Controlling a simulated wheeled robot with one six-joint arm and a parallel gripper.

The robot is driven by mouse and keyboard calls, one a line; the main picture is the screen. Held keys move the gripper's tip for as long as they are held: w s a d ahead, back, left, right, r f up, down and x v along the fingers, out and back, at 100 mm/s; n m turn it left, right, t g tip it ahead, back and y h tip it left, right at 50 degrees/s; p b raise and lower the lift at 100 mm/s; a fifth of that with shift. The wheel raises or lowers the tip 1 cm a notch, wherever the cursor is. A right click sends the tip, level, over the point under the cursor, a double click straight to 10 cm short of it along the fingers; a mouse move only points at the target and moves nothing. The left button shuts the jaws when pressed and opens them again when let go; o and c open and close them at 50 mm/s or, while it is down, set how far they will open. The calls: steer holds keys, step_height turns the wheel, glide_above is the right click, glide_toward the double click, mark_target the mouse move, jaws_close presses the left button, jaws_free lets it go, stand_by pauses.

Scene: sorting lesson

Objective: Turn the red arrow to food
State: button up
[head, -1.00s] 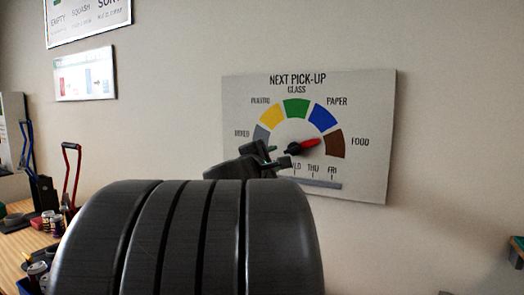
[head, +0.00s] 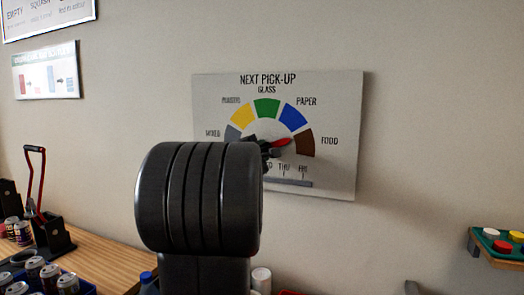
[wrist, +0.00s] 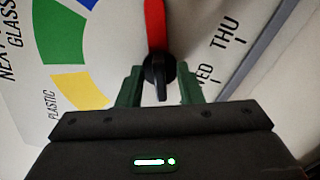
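The dial board (head: 340,180) hangs on the wall, with a coloured arc and labels. The red arrow (head: 281,143) points right and slightly up, towards the brown food segment (head: 307,143). The arrow also shows in the wrist view (wrist: 155,25), running up from its black knob (wrist: 157,72). My gripper (wrist: 161,88) is open, its two green fingers on either side of the knob's narrow tail, with gaps visible. In the head view my gripper (head: 268,148) is at the dial centre, partly hidden by my arm.
A wooden bench (head: 95,262) at lower left carries several cans (head: 50,272) and a red-handled can crusher (head: 40,195). A shelf with coloured buttons (head: 500,245) juts in at right. The wall around the board is clear.

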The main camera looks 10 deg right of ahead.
steer(key=shift+c, duration=0.4)
jaws_close()
steer(key=shift+f, duration=0.1)
steer(key=shift+m+b, duration=1.3)
steer(key=shift+b, duration=1.25)
steer(key=shift+o, duration=0.4)
jaws_free()
steer(key=shift+s+a, duration=0.1)
steer(key=shift+s, duration=0.05)
